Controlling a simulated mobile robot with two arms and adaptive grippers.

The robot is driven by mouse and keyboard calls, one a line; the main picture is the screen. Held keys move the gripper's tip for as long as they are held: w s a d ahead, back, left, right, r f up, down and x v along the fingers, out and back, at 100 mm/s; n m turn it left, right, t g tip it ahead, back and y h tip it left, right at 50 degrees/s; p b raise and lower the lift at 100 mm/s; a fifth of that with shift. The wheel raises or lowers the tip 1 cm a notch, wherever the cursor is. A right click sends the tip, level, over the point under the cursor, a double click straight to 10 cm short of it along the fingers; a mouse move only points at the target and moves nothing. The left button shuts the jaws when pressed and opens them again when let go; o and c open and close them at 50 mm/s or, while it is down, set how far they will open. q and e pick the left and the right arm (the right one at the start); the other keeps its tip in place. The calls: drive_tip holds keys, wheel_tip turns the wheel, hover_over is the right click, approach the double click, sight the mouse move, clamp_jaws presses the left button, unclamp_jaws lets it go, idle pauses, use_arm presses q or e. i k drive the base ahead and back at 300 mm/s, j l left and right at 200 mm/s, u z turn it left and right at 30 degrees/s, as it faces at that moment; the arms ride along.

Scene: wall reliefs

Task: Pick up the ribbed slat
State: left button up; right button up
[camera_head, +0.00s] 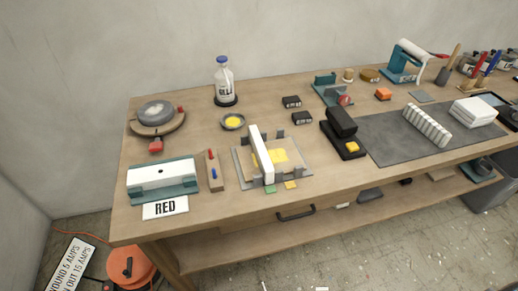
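A white ribbed slat (427,125) lies on the dark grey mat (395,145) on the right part of the wooden workbench. It lies at a slant, with its ribs running across its length. Nothing covers it and nothing holds it. Neither of my grippers is in view.
A white stack (473,111) lies right of the slat, and a black block with a yellow piece (342,134) stands left of it. A fixture with a white upright plate (261,154) stands mid-bench. A bottle (224,80) stands at the back. The mat's front area is clear.

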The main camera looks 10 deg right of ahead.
sight(429, 127)
drive_tip(key=z, duration=1.65)
drive_tip(key=j+u, duration=0.7)
drive_tip(key=i+j, duration=0.05)
